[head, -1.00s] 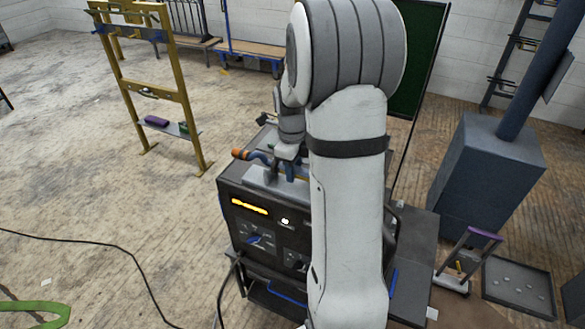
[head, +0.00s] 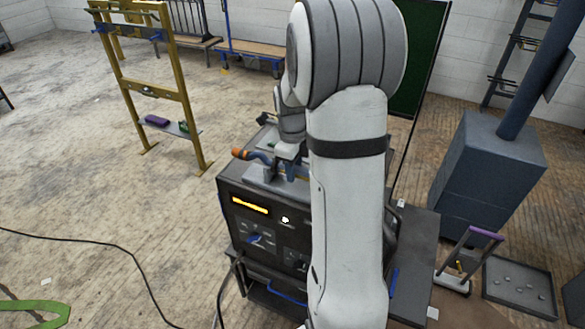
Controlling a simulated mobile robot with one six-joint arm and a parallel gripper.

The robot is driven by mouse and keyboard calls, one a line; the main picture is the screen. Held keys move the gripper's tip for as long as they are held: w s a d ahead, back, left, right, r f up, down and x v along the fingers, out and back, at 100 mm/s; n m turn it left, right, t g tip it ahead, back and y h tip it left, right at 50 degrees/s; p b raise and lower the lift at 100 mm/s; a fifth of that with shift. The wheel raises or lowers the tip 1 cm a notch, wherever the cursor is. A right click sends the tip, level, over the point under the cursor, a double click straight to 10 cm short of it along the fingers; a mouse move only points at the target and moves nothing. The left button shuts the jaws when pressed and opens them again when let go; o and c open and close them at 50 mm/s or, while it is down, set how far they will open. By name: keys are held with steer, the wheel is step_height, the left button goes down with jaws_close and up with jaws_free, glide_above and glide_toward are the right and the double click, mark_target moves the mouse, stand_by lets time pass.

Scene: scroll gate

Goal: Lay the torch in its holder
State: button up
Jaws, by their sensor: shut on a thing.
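The fingertips are small and partly hidden, and my arm covers what lies behind and to the right.
A yellow press frame (head: 185,105) stands at the left back. A blue-grey pedestal (head: 485,175) and a dark tray (head: 518,287) are at the right. A black cable (head: 130,255) runs over the floor at the left. The floor between the frame and the machine is clear.

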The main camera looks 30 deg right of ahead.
steer(key=shift+f+b, duration=0.4)
steer(key=shift+f, duration=0.1)
steer(key=o, duration=1.2)
steer(key=shift+w+a+r+b, duration=0.1)
steer(key=shift+r+b, duration=0.5)
steer(key=shift+r, duration=3.3)
